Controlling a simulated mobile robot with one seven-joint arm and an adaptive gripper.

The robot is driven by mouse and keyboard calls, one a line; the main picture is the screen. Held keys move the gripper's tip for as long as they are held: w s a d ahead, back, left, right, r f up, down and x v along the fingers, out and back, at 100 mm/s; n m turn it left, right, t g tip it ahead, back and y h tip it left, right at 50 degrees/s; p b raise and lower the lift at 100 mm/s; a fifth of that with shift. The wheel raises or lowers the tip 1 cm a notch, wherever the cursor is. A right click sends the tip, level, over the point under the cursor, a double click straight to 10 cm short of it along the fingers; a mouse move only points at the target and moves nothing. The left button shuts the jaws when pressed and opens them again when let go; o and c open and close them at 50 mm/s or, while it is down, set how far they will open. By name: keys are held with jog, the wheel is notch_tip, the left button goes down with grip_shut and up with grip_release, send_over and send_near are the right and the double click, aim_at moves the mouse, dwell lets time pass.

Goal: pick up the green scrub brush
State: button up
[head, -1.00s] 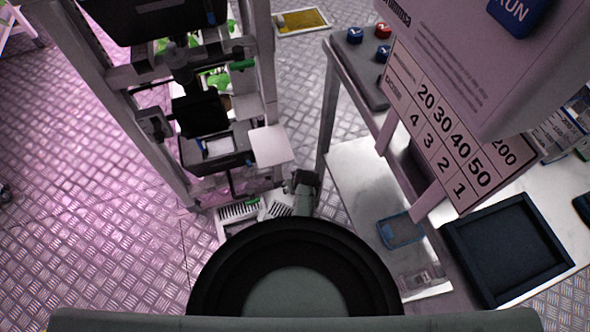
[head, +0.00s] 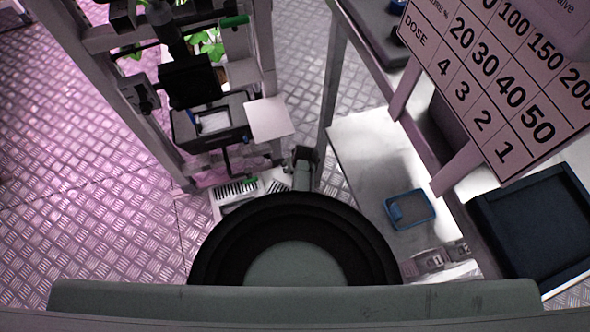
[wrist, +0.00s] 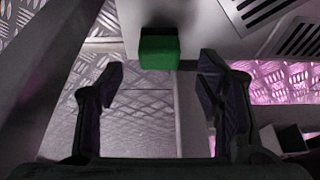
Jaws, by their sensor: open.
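A green block-like end (wrist: 158,52), which looks like the scrub brush, shows at the top middle of the wrist view against a pale surface. A dark part or shadow lies just behind it. My gripper (wrist: 162,72) is open, with one dark finger on each side of the green end in the picture. The fingers do not touch it, and the depth between them is hard to judge. In the head view a small green spot (head: 250,181) shows by the white slotted piece (head: 236,190); I cannot tell if it is the same thing. My fingers are not clear there.
A tall rack (head: 264,60) with plants and dark boxes stands at left. A pale table (head: 365,150) at right holds a blue-rimmed tray (head: 428,222) and a dark bin (head: 535,215). A dose sign (head: 500,80) overhangs it. Metal tread floor (head: 110,220) is open at left.

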jog(key=b+x, duration=0.3)
jog(key=x, duration=0.1)
jog(key=shift+w+f+b, duration=0.1)
jog(key=shift+f+b, duration=0.05)
jog(key=shift+b, duration=0.2)
jog(key=shift+c, duration=0.6)
jog(key=c, duration=1.1)
jog(key=shift+r, duration=0.2)
jog(key=shift+r+p, duration=0.85)
jog(key=shift+p, duration=0.15)
notch_tip(320, 180, up, 2)
jog(key=shift+r+p, duration=0.1)
jog(key=shift+p, duration=0.9)
jog(key=s+d+p, duration=0.2)
jog(key=s, duration=0.3)
jog(key=s+d+p, duration=0.1)
jog(key=s+p, duration=0.1)
jog(key=s, duration=0.4)
jog(key=s+d+p, duration=0.2)
jog(key=s, duration=0.4)
jog(key=shift+d+f+p, duration=0.3)
jog(key=shift+d+p, duration=0.05)
